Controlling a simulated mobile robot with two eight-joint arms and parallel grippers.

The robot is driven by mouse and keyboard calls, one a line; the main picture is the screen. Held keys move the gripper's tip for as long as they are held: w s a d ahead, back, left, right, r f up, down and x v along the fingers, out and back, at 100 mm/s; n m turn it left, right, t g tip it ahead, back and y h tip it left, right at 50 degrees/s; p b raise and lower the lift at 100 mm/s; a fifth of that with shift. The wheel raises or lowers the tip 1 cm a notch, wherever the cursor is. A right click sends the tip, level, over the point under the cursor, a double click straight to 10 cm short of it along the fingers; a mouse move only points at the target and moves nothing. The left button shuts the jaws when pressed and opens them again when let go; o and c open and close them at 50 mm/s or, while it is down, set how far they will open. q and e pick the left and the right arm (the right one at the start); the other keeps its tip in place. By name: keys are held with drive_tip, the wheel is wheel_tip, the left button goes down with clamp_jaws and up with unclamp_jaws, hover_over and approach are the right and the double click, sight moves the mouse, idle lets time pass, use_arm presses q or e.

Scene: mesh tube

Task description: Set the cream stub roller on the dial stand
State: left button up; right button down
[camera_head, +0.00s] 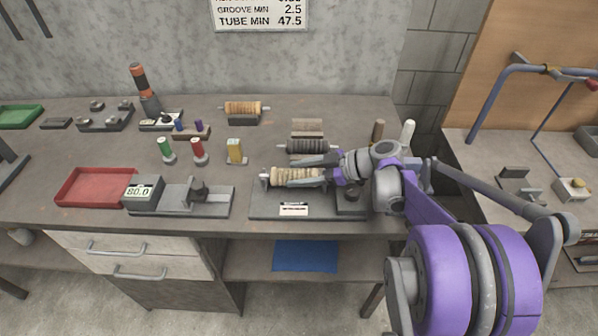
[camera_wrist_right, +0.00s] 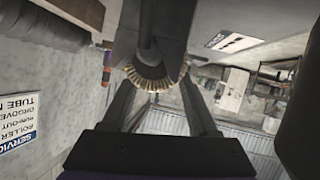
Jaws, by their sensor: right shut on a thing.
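The cream stub roller (camera_head: 310,174) is a ribbed pale cylinder with metal shaft ends, lying sideways. My right gripper (camera_head: 292,173) is shut on it, reaching in from the right with its fingers along the roller. In the right wrist view the roller's ribbed edge (camera_wrist_right: 150,80) shows between the fingers. A low dark stand with a white label (camera_head: 293,210) and a round dark part at its right end is directly below; it looks like the dial stand. I cannot tell whether the roller touches it. My left gripper is not in view.
A dark roller (camera_head: 306,146) lies just behind the held one. A tan roller (camera_head: 243,108) sits on a cradle farther back. A gauge reading 80.0 (camera_head: 143,191) and a red tray (camera_head: 92,187) are to the left. Small green, red and yellow pieces stand mid-bench.

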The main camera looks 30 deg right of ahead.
idle(0.4)
drive_tip(key=shift+c, duration=0.4)
unclamp_jaws()
drive_tip(key=v, duration=1)
drive_tip(key=shift+s+d+r, duration=0.15)
drive_tip(key=shift+s+d, duration=0.1)
drive_tip(key=shift+s, duration=0.05)
